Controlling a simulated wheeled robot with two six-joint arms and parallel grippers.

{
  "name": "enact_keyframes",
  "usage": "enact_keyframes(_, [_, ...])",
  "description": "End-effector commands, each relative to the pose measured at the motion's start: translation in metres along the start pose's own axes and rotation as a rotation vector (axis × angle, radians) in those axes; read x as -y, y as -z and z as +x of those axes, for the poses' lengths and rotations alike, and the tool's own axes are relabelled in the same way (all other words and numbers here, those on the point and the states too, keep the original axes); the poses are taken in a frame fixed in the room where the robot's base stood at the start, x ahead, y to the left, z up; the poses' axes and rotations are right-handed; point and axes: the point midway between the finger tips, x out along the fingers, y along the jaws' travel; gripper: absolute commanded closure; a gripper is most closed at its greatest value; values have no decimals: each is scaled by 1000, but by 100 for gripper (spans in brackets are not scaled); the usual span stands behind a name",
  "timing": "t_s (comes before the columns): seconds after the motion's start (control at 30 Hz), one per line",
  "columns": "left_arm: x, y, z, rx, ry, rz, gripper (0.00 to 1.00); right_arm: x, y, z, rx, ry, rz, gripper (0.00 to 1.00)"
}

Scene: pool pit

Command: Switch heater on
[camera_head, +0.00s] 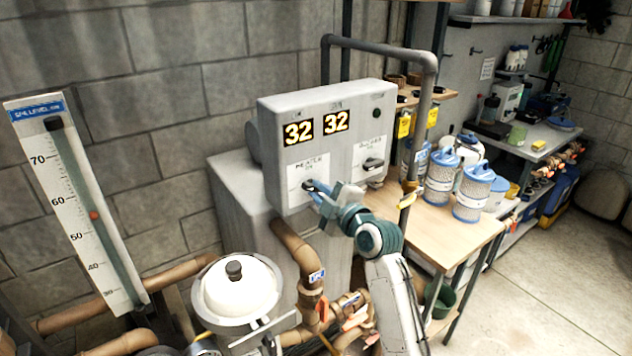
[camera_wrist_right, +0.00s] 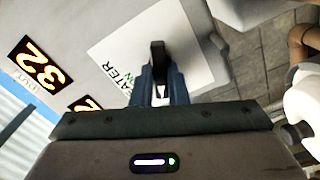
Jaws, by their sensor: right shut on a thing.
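The grey control box (camera_head: 268,140) hangs in the middle of the head view, with two yellow displays that both read 32. Its lower left white panel is labelled HEATER (camera_head: 299,172) and carries a dark knob, mostly hidden behind my gripper. My right gripper (camera_head: 312,188) reaches it from the lower right, its blue fingers shut on the heater knob. In the right wrist view the black heater knob (camera_wrist_right: 158,55) sits between the fingers, in front of the white HEATER label. A second dark knob (camera_head: 373,164) sits on the right-hand panel, clear of the gripper. My left gripper is not in view.
A level gauge board (camera_head: 62,190) stands at the left. A white-lidded filter vessel (camera_head: 236,290) and brown pipes with valves (camera_head: 300,265) lie below the box.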

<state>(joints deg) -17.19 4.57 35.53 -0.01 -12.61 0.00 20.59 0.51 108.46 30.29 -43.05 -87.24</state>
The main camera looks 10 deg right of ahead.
Motion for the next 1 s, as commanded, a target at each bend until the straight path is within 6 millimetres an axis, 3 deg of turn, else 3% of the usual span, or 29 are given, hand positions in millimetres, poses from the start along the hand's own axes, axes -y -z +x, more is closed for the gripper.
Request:
enact_keyframes(0.03, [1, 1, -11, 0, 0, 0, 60, -4, 2, 0, 1, 2, 69, 100])
enact_keyframes(0.5, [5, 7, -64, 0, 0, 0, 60, -5, 2, 0, 2, 2, 813, 100])
enact_keyframes(0.73, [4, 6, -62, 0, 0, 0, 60, 0, 0, 0, -1, 0, 1106, 100])
enact_keyframes(1.0, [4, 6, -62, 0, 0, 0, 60, 0, 0, 0, -1, 0, 1180, 100])
